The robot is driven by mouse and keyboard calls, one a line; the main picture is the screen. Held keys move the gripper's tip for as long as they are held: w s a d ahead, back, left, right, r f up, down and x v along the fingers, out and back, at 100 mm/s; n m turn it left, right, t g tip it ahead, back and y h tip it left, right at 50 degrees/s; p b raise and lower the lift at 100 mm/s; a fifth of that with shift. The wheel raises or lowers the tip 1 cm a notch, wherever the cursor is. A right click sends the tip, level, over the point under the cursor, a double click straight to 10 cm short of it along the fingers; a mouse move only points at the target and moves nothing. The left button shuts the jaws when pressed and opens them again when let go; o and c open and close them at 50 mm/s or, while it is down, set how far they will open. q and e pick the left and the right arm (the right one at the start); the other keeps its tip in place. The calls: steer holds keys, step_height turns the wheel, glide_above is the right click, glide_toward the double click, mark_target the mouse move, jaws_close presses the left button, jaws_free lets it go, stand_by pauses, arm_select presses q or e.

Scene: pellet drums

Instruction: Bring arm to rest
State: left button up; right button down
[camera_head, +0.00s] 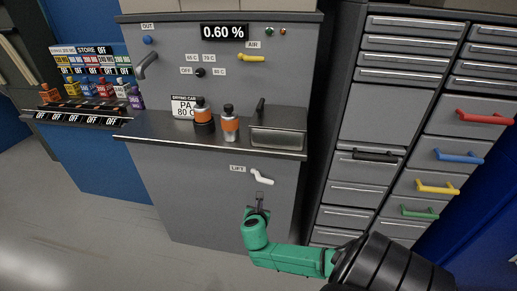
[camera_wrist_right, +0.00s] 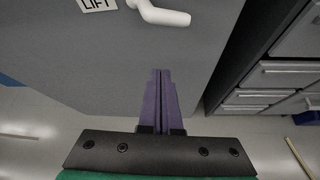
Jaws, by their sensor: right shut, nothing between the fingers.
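My right arm, green with a black upper link, reaches in from the lower right in the head view. Its gripper (camera_head: 260,200) is just below the white LIFT lever (camera_head: 262,177) on the front of the grey machine cabinet (camera_head: 205,200). In the right wrist view the purple fingers of this gripper (camera_wrist_right: 161,75) are together with nothing between them. There the white lever (camera_wrist_right: 160,14) is above the fingertips, apart from them in the picture. My left gripper is not in view.
A drawer unit (camera_head: 375,130) with coloured handles stands close on the right. A blue store rack (camera_head: 90,90) is at left. Grey floor (camera_head: 90,240) is clear at lower left.

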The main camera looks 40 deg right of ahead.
steer(key=shift+a, duration=0.25)
steer(key=shift+d, duration=0.1)
